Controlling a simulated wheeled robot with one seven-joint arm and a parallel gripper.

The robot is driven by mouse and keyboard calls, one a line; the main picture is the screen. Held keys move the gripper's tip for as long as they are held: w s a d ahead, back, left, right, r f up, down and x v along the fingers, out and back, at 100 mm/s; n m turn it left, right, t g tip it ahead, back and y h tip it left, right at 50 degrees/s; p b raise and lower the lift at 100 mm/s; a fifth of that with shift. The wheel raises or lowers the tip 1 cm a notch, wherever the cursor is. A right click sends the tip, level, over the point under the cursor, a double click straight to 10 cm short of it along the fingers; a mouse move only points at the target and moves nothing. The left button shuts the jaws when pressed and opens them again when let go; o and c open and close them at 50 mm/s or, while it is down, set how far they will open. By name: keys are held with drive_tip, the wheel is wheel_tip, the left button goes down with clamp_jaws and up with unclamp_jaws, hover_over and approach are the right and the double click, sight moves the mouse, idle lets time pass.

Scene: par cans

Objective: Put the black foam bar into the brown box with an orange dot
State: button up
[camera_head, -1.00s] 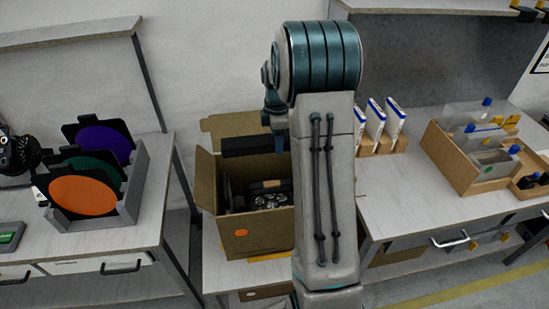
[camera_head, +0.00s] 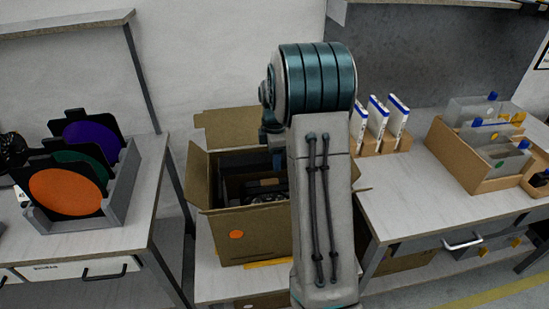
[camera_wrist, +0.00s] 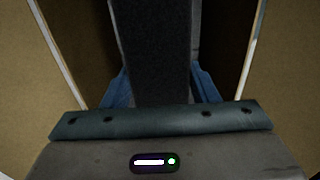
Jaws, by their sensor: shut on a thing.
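The brown box (camera_head: 265,225) with an orange dot (camera_head: 237,234) stands open at the middle of the head view, flaps spread. My gripper (camera_wrist: 160,88) is shut on the black foam bar (camera_wrist: 152,45), which runs between its blue fingers in the wrist view. The gripper is at the box's opening, and box walls show on both sides of it in the wrist view. In the head view the bar is hard to tell from the dark contents inside the box, and my arm hides the box's right part.
Dark items (camera_head: 265,190) lie inside the box. A left table holds a grey rack (camera_head: 125,190) with orange, green and purple discs. The right table (camera_head: 410,205) holds white-and-blue packs (camera_head: 377,115) and a brown tray (camera_head: 455,155) of clear sheets.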

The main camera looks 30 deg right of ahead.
drive_tip(key=shift+f+b, duration=1.65)
drive_tip(key=shift+f, duration=0.95)
drive_tip(key=o, duration=1)
drive_tip(key=shift+o, duration=0.2)
drive_tip(key=shift+r, duration=0.1)
wheel_tip(320, 180, up, 14)
drive_tip(key=shift+f, duration=0.15)
